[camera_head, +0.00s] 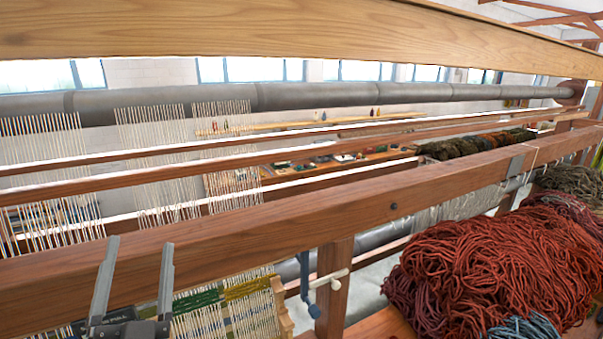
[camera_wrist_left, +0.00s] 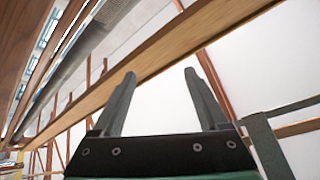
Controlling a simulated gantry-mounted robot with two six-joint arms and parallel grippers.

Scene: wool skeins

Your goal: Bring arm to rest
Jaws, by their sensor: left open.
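My left gripper (camera_head: 137,262) is at the lower left of the head view, in front of the loom's thick front beam (camera_head: 300,205). Its two grey fingers point up and stand apart, with nothing between them. In the left wrist view the same gripper (camera_wrist_left: 160,85) is open and empty, and a long wooden beam (camera_wrist_left: 150,72) runs across behind its fingers. I cannot tell whether the fingers touch any beam. My right gripper is not in either view.
A heap of rust-red wool skeins (camera_head: 490,265) fills the lower right. White warp threads (camera_head: 155,150) hang behind the front beam. A small woven piece with green and yellow bands (camera_head: 225,305) is beside my left gripper. A blue crank (camera_head: 307,285) hangs below the beam.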

